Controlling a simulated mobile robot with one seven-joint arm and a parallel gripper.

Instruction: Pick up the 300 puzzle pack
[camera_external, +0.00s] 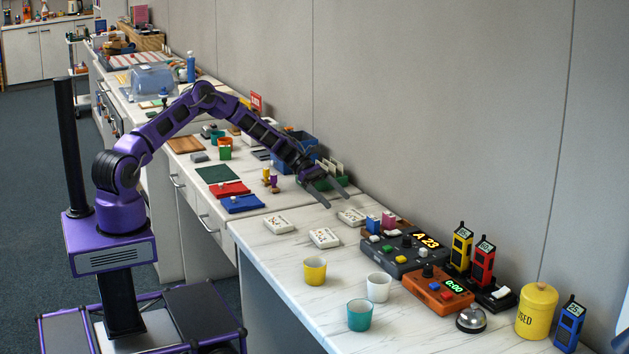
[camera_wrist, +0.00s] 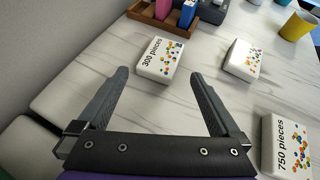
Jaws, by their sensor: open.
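The 300 puzzle pack is a small white box marked "300 pieces" (camera_wrist: 160,62) with coloured dots. It lies flat on the marble counter, just beyond my fingertips in the wrist view. In the external view it is the white pack nearest the wall (camera_external: 352,217). My gripper (camera_external: 336,201) is open and empty above the counter, at the near side of this pack. Its two dark fingers (camera_wrist: 158,75) are spread wide in the wrist view, with the pack ahead between their tips. I see no contact.
A 750 pieces pack (camera_wrist: 287,147) and another white pack (camera_wrist: 243,60) lie to the right. A brown tray (camera_wrist: 147,14) with pink and blue items stands just beyond the 300 pack. The wall is close on the left. Cups (camera_external: 315,271) stand farther along the counter.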

